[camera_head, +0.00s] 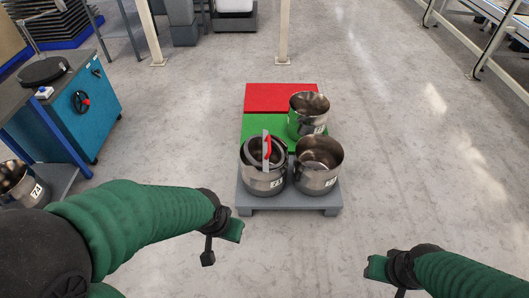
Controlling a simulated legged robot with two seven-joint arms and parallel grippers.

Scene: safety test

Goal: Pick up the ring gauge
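What appears to be the ring gauge (266,146), a grey upright plate with a red handle and a grey ring around its base, sits in the mouth of the left metal pot (264,183). How deep it sits in the pot is hidden. My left gripper (229,232) is below and left of that pot in the picture, apart from it, and appears empty. My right gripper (378,272) is at the lower right, well away from the pots, and appears empty. The fingers of both are too small and dark to tell open from shut.
A second metal pot (318,178) stands beside the first on a grey pallet (290,203). A third pot (307,126) stands behind on a green panel (258,126), with a red panel (272,96) beyond. A blue cabinet (92,118) stands left.

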